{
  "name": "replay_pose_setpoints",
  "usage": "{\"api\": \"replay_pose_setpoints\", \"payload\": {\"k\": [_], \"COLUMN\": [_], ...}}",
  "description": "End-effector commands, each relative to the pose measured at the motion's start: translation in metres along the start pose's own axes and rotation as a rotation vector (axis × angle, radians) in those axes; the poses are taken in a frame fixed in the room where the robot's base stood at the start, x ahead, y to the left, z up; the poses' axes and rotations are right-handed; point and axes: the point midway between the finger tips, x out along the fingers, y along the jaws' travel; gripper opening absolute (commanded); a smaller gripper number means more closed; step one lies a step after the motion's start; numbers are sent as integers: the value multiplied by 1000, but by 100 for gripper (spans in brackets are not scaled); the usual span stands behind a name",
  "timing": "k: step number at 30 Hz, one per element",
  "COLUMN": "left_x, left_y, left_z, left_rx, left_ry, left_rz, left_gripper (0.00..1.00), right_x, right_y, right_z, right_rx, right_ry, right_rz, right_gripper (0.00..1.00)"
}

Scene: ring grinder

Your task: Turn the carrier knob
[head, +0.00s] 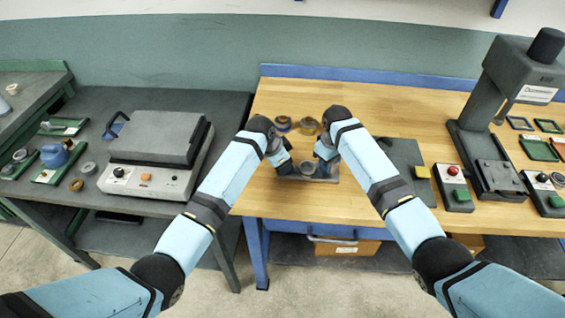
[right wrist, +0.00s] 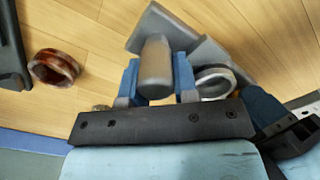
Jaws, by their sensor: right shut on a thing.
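The carrier (right wrist: 158,22) is a grey metal fixture on the wooden bench; in the head view it shows between my two grippers (head: 307,178). Its knob (right wrist: 155,68) is a grey cylinder. My right gripper (right wrist: 158,82) has one blue finger on each side of the knob and is shut on it. A pale grey ring (right wrist: 214,80) sits at the carrier beside the knob. My left gripper (head: 285,165) is at the carrier's left side in the head view. A blue finger of it shows at the right of the right wrist view, close to the ring; its opening is hidden.
A brown ring (right wrist: 52,67) lies on the bench apart from the carrier. In the head view, round parts (head: 283,123) stand behind my grippers. A grey mat (head: 408,165), a button box (head: 453,185) and a press (head: 488,160) are to the right. A grey machine (head: 155,150) stands left.

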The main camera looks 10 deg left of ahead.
Motion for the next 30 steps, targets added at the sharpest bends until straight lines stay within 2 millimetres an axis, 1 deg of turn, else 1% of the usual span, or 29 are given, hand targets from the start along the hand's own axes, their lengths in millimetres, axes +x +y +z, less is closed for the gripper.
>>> {"api": "replay_pose_setpoints", "payload": {"k": [8,14,20,30], "left_x": [0,0,0,0], "left_y": [0,1,2,2], "left_z": [0,0,0,-1], "left_rx": [-29,-122,-274,-574], "left_ry": [-1,-1,0,0], "left_rz": [-13,-51,-113,-236], "left_gripper": [16,16,16,16], "right_x": [-1,-1,-1,-1], "right_y": [0,0,0,0], "right_z": [0,0,0,0], "right_rx": [0,0,0,0], "right_ry": [2,1,1,1], "right_rz": [0,1,1,1], "right_gripper": [0,0,0,0]}}
